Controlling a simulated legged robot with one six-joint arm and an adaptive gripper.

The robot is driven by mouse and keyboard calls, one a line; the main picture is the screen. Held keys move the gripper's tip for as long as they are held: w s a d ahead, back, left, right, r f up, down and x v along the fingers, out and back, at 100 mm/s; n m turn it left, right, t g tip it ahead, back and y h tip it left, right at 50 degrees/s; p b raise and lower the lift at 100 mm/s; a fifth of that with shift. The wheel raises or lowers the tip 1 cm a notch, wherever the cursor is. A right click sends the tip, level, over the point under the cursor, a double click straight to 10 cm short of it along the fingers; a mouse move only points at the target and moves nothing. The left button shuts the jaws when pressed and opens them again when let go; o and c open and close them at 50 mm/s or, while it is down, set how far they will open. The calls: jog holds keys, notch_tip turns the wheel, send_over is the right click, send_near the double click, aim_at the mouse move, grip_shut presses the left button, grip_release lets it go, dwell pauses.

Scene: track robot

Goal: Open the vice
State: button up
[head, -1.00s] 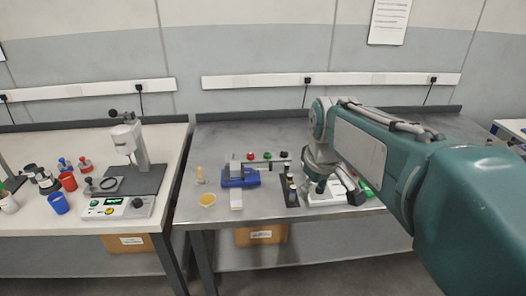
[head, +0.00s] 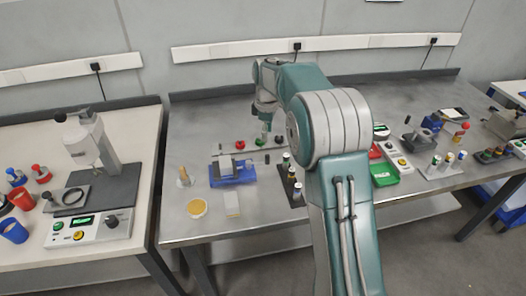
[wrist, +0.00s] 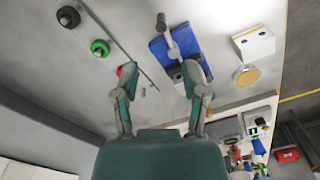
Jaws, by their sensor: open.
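The vice (head: 224,179) has a blue base and grey metal jaws and sits on the grey metal table. It also shows in the wrist view (wrist: 185,42), where a grey bar-like handle (wrist: 163,24) sticks out at its upper end. My gripper (wrist: 161,69) is open and empty, its two fingers spread, with the vice's lower part appearing near the right finger. In the head view my gripper (head: 264,122) hangs behind and to the right of the vice. I cannot tell whether a finger touches it, nor how far the jaws are apart.
Red, green and black knobs (head: 259,141) stand behind the vice. A dark rack of small cylinders (head: 290,178) is to its right. A yellow round dish (head: 196,208) and a white block (head: 232,204) lie in front. Bare table shows at the front.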

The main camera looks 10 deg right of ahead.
aim_at(267, 155)
notch_tip(267, 155, down, 10)
jog(key=shift+s+f, duration=0.1)
jog(key=shift+f, duration=0.1)
grip_shut()
